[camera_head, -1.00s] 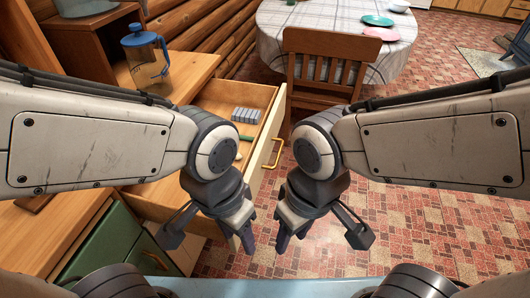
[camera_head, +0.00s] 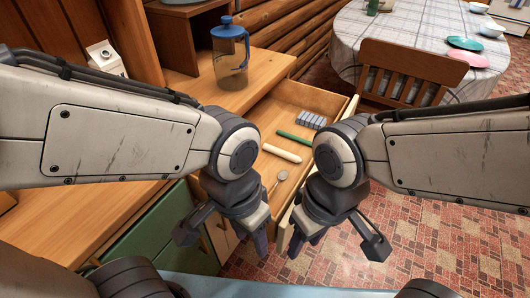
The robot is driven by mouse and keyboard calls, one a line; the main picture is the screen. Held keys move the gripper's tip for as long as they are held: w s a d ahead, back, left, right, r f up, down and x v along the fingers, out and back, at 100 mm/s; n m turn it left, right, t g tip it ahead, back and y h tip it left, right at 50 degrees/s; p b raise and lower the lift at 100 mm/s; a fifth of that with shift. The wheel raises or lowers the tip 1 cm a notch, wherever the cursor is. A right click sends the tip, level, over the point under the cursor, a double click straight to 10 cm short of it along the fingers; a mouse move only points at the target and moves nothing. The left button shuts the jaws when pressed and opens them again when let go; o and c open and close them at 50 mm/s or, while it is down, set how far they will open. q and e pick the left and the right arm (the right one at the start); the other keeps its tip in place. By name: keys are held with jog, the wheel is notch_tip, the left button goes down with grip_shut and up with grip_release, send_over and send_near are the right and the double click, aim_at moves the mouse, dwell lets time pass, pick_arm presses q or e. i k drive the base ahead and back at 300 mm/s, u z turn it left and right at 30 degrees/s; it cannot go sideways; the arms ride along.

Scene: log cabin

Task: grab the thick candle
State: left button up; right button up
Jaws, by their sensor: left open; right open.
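In the head view, a thick cream candle (camera_head: 282,153) lies on its side inside an open wooden drawer (camera_head: 335,105). A thinner green stick (camera_head: 293,137), perhaps another candle, lies just behind it. My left gripper (camera_head: 258,238) hangs in front of the candle and to its left, apart from it, open and empty. My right gripper (camera_head: 307,238) hangs in front of the drawer's right side, also open and empty. The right arm hides part of the drawer's front, including its handle.
A grey ribbed block (camera_head: 311,120) and a small round-ended utensil (camera_head: 282,176) are also in the drawer. A blue-lidded jug (camera_head: 231,58) and a milk carton (camera_head: 105,58) stand on the wooden counter. A chair (camera_head: 410,68) and a cloth-covered table (camera_head: 395,35) are beyond.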

aim_at(280, 153)
jog(key=k, duration=0.5)
jog(key=z, duration=1.95)
jog(key=i, duration=1.35)
jog(key=u, duration=3.45)
jog(key=i, duration=0.5)
jog(key=u, duration=0.05)
